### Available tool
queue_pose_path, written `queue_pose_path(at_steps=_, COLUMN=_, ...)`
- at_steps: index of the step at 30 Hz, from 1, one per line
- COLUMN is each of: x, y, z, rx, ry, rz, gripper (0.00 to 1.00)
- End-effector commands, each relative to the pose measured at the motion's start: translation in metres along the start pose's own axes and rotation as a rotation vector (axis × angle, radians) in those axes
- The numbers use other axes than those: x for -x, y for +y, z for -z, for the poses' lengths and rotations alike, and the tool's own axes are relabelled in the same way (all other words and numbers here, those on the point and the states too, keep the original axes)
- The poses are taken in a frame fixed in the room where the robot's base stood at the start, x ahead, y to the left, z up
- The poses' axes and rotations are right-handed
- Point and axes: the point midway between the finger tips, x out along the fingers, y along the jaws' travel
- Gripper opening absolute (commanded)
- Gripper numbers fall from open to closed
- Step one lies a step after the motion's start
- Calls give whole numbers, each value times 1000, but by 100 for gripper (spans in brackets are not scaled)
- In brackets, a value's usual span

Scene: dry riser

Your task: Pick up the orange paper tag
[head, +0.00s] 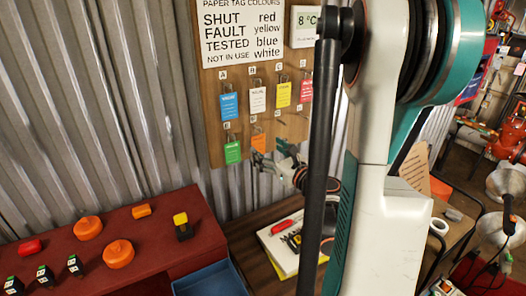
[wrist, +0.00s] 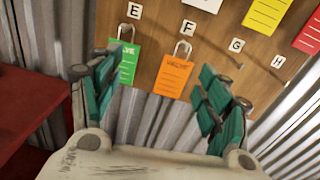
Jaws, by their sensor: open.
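The orange paper tag (wrist: 175,79) hangs upright by a metal loop below the letter F on the brown board, with dark writing on it. It also shows small in the head view (head: 258,142), just above and left of my gripper (head: 273,156). In the wrist view my gripper (wrist: 158,88) is open, with green fingers at left and right and the orange tag between them in the picture. Nothing is held. The left finger partly covers the green tag (wrist: 123,66). I cannot tell the exact gap between the fingers and the orange tag.
Blue (head: 229,106), white (head: 258,100), yellow (head: 283,95) and red tags (head: 306,91) hang above on the board (head: 210,78). Hooks G and H look empty. A red bench (head: 150,225) with several orange and red parts stands at left. Corrugated metal wall is behind.

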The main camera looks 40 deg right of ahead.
Motion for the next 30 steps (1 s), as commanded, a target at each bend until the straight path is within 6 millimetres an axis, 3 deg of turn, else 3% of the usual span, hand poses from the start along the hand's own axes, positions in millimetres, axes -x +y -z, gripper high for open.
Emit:
queue_pose_path(at_steps=1, x=6, y=-12, z=6, rx=-24, ry=-8, rz=30, gripper=70)
queue_pose_path(at_steps=5, x=7, y=-24, z=9, rx=-54, ry=-18, rz=62, gripper=70)
queue_pose_path(at_steps=15, x=-52, y=-27, z=8, rx=-55, ry=-18, rz=61, gripper=70)
queue_pose_path(at_steps=26, x=-83, y=-30, z=6, rx=-54, ry=-18, rz=61, gripper=70)
queue_pose_path(at_steps=30, x=-104, y=-34, z=4, rx=-53, ry=-18, rz=62, gripper=70)
